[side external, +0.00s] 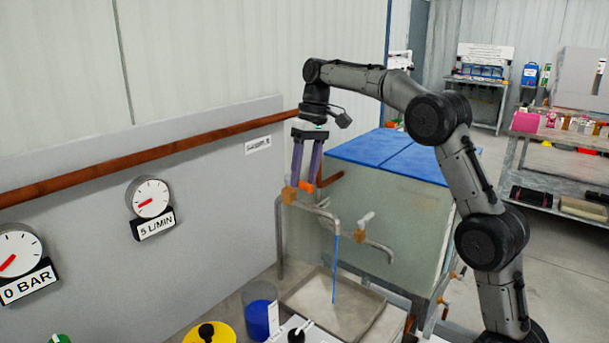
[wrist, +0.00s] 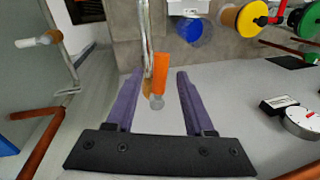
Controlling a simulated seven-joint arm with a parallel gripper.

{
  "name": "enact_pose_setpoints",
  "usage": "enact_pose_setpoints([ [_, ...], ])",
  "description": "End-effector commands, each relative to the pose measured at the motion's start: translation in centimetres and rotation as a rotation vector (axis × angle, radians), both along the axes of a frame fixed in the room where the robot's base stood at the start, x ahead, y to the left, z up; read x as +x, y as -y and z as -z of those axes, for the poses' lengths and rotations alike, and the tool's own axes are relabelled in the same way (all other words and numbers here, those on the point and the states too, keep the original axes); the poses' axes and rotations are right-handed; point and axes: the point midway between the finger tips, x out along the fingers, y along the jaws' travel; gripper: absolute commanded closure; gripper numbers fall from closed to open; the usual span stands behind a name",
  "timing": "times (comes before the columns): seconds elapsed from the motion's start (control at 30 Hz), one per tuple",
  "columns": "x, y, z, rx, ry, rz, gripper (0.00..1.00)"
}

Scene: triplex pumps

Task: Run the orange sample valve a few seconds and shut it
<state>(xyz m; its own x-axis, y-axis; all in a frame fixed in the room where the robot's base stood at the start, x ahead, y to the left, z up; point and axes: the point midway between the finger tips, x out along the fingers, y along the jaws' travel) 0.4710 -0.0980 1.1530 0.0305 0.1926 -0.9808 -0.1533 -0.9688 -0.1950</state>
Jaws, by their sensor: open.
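The orange sample valve handle (side external: 307,187) sits on a brass body (side external: 289,195) at the top of a bent grey pipe (side external: 318,211). In the wrist view the orange handle (wrist: 160,72) points along the pipe. A thin blue stream (side external: 335,268) falls from the pipe's spout into a shallow grey tray (side external: 375,325). My gripper (side external: 303,183) points down with its purple fingers around the handle's area. In the wrist view my gripper (wrist: 160,74) is open, with the handle between the fingers and a gap on both sides. Finger contact is not visible.
A white-handled tap (side external: 366,219) stands right of the valve, before a blue-lidded tank (side external: 385,150). A blue-filled beaker (side external: 259,312) and yellow knob (side external: 209,333) stand at the front. A brown pipe (side external: 150,153) runs along the wall.

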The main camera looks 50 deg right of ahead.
Motion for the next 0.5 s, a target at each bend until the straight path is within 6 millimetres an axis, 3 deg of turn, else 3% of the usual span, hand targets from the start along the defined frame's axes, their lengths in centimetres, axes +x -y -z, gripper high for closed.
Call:
enact_pose_setpoints([
  [0.3, 0.0, 1.0, -4.5, -0.001, 0.006, 0.001, 0.47],
  [0.5, -0.1, 1.3, -6.3, 0.000, 0.003, 0.001, 0.47],
])
